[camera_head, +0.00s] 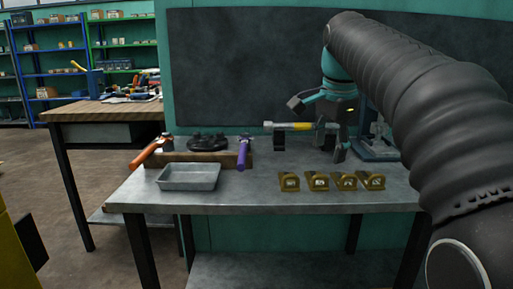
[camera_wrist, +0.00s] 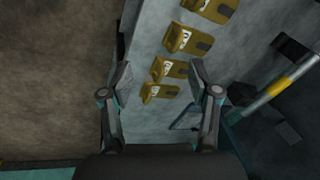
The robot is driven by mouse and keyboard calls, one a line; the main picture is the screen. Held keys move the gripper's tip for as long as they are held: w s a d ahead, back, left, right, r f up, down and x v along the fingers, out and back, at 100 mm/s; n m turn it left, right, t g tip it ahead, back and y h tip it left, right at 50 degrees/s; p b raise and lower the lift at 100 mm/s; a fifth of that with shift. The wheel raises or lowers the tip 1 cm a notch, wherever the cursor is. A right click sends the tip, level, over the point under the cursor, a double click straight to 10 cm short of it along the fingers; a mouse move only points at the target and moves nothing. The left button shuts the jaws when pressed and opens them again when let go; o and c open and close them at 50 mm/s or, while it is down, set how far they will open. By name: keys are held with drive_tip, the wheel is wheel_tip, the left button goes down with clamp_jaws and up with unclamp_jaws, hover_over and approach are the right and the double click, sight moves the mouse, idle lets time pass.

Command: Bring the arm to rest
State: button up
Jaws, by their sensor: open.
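My arm reaches in from the right in the head view, and my gripper (camera_head: 320,128) hangs over the grey metal workbench (camera_head: 250,202). In the wrist view, the two fingers of my gripper (camera_wrist: 161,75) are spread apart with nothing between them. Several brass-coloured blocks with white labels (camera_head: 317,182) stand in a row at the bench's front right. They also show beyond and between the fingers in the wrist view (camera_wrist: 180,40).
A grey rod with a yellow band (camera_head: 300,126) shows close to my gripper. An empty-looking grey tray (camera_head: 189,177), an orange-handled tool (camera_head: 146,153) and a purple-handled tool (camera_head: 242,153) are at the left. A dark board (camera_head: 240,70) stands behind. A wooden-topped table (camera_head: 85,110) is further left.

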drive_tip(key=s+f+n+t, duration=0.2)
drive_tip(key=s+f+n, duration=1.1)
drive_tip(key=s+f, duration=1)
drive_tip(key=shift+s+f+t, duration=0.35)
drive_tip(key=shift+s+t, duration=0.05)
drive_tip(key=shift+s, duration=0.2)
